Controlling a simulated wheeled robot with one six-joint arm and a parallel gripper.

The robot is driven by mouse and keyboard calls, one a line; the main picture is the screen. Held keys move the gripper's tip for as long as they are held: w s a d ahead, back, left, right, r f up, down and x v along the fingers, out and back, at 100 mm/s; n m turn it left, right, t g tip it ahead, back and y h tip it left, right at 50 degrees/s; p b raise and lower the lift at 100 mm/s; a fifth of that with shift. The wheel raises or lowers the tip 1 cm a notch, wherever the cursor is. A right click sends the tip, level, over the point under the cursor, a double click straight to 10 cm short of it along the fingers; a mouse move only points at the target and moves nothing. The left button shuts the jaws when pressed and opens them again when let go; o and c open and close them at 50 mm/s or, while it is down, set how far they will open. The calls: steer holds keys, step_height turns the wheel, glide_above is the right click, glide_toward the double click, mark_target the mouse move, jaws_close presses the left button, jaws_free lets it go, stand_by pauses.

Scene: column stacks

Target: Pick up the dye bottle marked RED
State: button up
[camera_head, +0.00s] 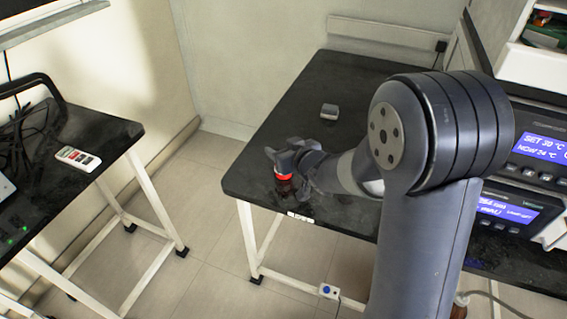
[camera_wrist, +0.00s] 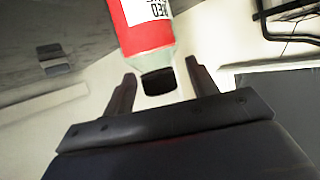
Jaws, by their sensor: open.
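The dye bottle (camera_head: 283,177) shows as a red band over a dark lower part near the front left edge of the black table (camera_head: 262,158). In the wrist view, the bottle (camera_wrist: 147,35) has a red and white label, partly cut off, on which "RED" can be read. Its dark end (camera_wrist: 158,82) lies between my two fingers in that picture. My gripper (camera_wrist: 161,70) is open, with a finger on each side and visible gaps. In the head view, my gripper (camera_head: 290,160) is right at the bottle and hides its upper part.
A small grey block (camera_head: 329,111) lies farther back on the black table. A side table (camera_head: 100,140) at the left holds a white remote-like device (camera_head: 77,158) and cables. Instruments with blue displays (camera_head: 540,147) stand at the right. Floor lies open between the tables.

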steer(key=shift+c, duration=0.2)
jaws_close()
stand_by(0.4)
